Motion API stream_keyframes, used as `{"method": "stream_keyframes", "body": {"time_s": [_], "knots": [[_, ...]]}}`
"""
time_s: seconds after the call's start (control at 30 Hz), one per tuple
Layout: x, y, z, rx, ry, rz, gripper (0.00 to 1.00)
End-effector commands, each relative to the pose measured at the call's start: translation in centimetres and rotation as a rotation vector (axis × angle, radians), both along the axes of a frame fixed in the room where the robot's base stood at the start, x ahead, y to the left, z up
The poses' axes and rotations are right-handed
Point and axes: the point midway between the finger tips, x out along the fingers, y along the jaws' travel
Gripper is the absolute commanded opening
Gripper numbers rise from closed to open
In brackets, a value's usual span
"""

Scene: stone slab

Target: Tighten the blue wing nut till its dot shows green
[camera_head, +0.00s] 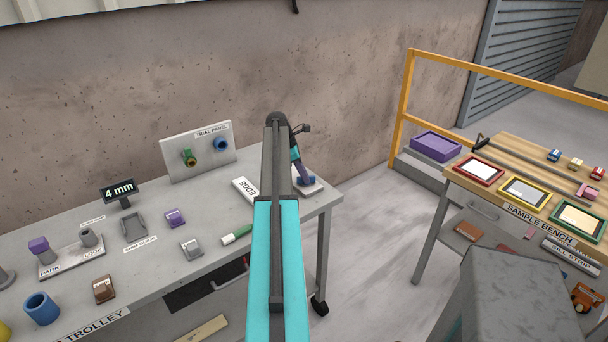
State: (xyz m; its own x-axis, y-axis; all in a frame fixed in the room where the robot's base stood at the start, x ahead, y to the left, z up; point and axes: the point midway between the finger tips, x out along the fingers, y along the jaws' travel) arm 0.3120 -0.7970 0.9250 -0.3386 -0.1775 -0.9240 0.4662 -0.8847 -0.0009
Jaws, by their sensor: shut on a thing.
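My arm covers the left side of this spot. No coloured dot on the nut can be made out; it is too small or hidden.
A trial panel (174,154) with a green part and a blue ring stands at the trolley's back. An EDGE block (243,190) and a green-and-white marker (236,234) lie left of my arm. The sample bench (480,200) stands apart at right.

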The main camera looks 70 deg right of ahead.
Motion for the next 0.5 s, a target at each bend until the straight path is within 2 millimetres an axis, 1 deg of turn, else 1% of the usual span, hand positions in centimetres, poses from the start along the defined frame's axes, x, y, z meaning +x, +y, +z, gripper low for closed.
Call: {"method": "stream_keyframes", "body": {"time_s": [0.03,0.23,0.5], "knots": [[0.26,-0.37,0.2,-0.004,-0.002,-0.031,0.0],[0.25,-0.38,0.18,-0.004,-0.002,-0.154,0.0],[0.21,-0.34,0.13,-0.005,-0.002,-0.228,0.0]]}}
